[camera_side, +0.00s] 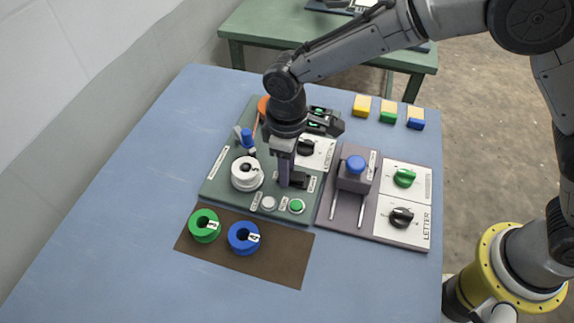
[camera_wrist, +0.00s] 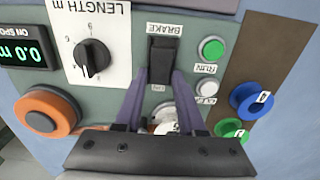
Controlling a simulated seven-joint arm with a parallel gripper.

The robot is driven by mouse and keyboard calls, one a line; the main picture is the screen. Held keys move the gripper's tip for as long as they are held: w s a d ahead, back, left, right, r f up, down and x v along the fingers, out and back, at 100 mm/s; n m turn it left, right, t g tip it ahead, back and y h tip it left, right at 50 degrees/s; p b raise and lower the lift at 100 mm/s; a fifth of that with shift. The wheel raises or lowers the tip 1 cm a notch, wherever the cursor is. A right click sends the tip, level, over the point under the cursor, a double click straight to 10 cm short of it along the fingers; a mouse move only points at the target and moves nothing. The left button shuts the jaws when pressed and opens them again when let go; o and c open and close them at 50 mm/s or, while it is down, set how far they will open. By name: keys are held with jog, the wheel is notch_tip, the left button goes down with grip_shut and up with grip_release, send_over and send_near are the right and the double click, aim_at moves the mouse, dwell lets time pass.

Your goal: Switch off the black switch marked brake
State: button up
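The black brake switch (camera_wrist: 162,60) is a rocker on the green panel, between an upside-down BRAKE label and a smaller label that seems to read ON. In the side view the black switch (camera_side: 298,181) is partly hidden by my gripper (camera_side: 286,184). In the wrist view my gripper (camera_wrist: 161,75) has its two purple fingers apart, one at each side of the switch's lower end, with nothing held between them. I cannot tell whether the fingertips touch the switch, nor which way its rocker is tilted.
Green (camera_side: 297,206) and white (camera_side: 269,203) buttons sit close to the switch. A white spool (camera_side: 247,174) and a black length dial (camera_wrist: 91,58) are nearby. Green (camera_side: 204,225) and blue (camera_side: 244,238) spools stand on a brown mat. A blue-knobbed lever unit (camera_side: 355,172) stands right.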

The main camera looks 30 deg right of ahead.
grip_shut()
jog(key=shift+s+d+r+t+y, duration=0.1)
jog(key=shift+s+d+t+y, duration=0.05)
jog(key=shift+t+y, duration=0.45)
jog(key=shift+s+d+r+t+y, duration=0.1)
jog(key=shift+s+d+t+y, duration=0.1)
jog(key=shift+t+y, duration=0.4)
jog(key=shift+s+d+t+y, duration=0.1)
jog(key=shift+s+t+y, duration=0.05)
jog(key=shift+t+y, duration=0.45)
jog(key=shift+o, duration=2.3)
grip_release()
jog(key=shift+d+r, duration=0.1)
jog(key=v, duration=1.3)
jog(key=shift+r, duration=0.3)
